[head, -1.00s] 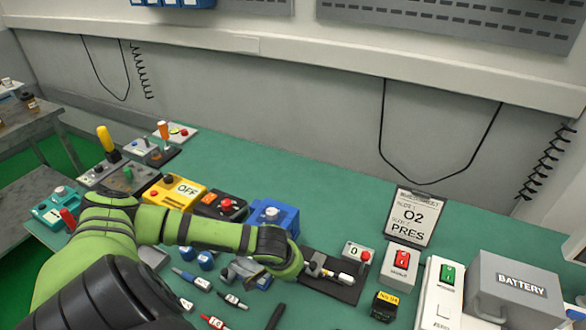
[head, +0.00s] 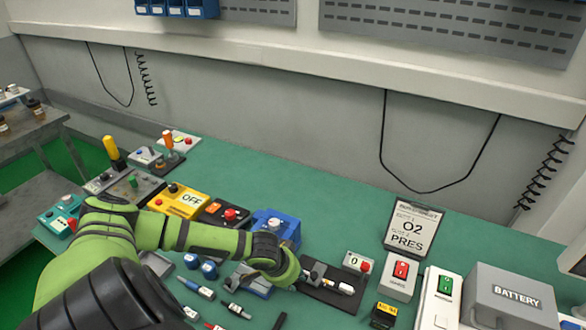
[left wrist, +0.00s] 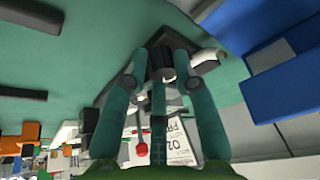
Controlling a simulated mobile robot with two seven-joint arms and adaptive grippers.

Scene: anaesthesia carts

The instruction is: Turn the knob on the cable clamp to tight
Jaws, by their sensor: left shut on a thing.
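The cable clamp (head: 346,288) is a dark plate with a pale cylinder-like part on it, lying on the green bench. My left gripper (head: 304,274) reaches it from the left, at the plate's left end. In the left wrist view my left gripper (left wrist: 170,70) has its teal fingers closed around a dark knob (left wrist: 165,74) above the plate. The fingers partly hide the knob, and I cannot read its turn position. My right gripper is not in view.
A blue device (head: 277,226) stands just behind my left wrist. A small grey box with a red button (head: 358,262), a red switch box (head: 400,273) and a battery box (head: 513,299) stand to the right. Loose connectors (head: 197,288) lie in front.

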